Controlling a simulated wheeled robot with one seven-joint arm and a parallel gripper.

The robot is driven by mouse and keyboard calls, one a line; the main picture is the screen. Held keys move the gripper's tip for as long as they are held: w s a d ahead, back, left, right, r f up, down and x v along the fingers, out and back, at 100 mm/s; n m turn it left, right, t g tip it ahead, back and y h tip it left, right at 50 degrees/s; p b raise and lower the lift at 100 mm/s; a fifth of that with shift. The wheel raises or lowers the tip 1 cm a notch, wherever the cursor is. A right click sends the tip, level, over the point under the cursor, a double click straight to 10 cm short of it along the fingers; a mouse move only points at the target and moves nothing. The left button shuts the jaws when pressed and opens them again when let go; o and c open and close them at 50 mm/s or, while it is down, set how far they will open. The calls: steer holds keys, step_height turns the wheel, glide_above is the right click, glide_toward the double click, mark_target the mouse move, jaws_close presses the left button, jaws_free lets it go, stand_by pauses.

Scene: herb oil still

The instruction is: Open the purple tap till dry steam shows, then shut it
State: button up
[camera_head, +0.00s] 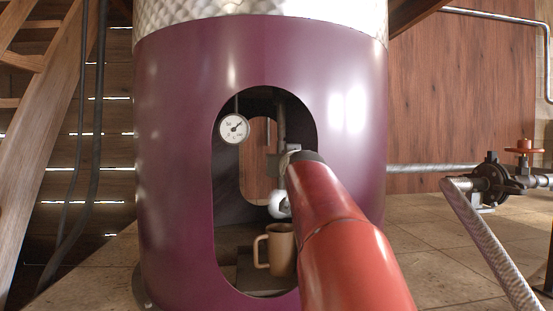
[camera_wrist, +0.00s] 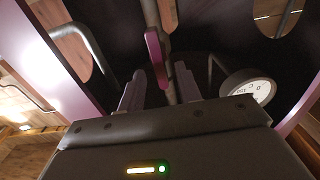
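The purple tap (camera_wrist: 157,60) shows in the wrist view as a flat purple handle on a dark upright pipe. My gripper (camera_wrist: 160,88) is open, its two fingers apart, with the lower end of the handle lined up between them. I cannot tell whether a finger touches it. In the head view my red arm reaches into the oval opening of the purple housing (camera_head: 170,150) and hides the tap and most of the gripper. No steam shows in either view.
A round white gauge (camera_head: 233,128) sits inside the opening at left; it also shows in the wrist view (camera_wrist: 248,88), right of the fingers. A tan mug (camera_head: 280,250) stands below my arm inside the opening. A valve with an orange handwheel (camera_head: 523,147) is outside at right.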

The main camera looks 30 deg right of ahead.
steer(key=shift+p+x, duration=0.4)
steer(key=shift+x, duration=1.25)
steer(key=shift+c, duration=0.2)
jaws_close()
